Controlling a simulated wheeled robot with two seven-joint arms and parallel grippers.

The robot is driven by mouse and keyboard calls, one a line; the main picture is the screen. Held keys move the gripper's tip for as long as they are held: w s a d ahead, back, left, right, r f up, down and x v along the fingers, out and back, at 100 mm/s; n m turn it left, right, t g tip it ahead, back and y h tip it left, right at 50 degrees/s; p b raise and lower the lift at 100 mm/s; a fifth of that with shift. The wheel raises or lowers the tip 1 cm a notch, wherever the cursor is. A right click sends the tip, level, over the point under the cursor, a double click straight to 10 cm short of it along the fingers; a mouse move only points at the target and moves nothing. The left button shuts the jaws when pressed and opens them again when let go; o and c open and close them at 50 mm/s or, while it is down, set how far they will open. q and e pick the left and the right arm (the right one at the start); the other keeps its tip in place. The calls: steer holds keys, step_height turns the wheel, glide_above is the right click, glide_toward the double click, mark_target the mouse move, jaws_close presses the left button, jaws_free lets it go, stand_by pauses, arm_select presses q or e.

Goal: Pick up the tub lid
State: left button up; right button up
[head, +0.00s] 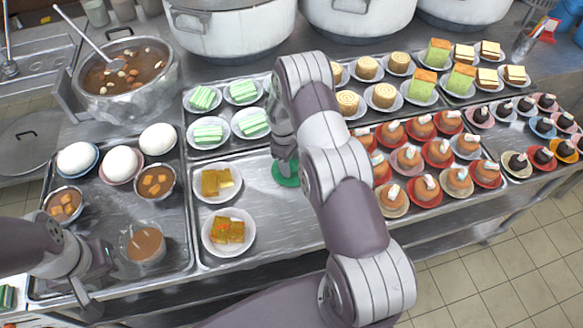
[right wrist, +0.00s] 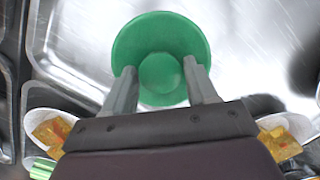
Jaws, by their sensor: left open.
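The tub lid (head: 286,177) is a green disc, low over or on the bare part of the tray right of the orange-topped plates. My right gripper (right wrist: 161,68) is shut on the knob, a finger against each side. In the head view my right gripper (head: 284,160) points down at the lid, partly hidden by my forearm. I cannot tell whether the lid touches the tray. My left gripper (head: 97,283) is open and empty at the lower left, near a glass of brown drink.
The glass (head: 142,243) stands on the left tray (head: 180,255) with bowls and white buns. Plates of orange-topped cake (head: 228,232) are left of the lid; crowded small cakes (head: 424,188) are to its right. Big stockpots (head: 232,27) and a soup pot (head: 127,85) stand behind.

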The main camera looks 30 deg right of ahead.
steer(key=c, duration=0.5)
steer(key=shift+c, duration=0.2)
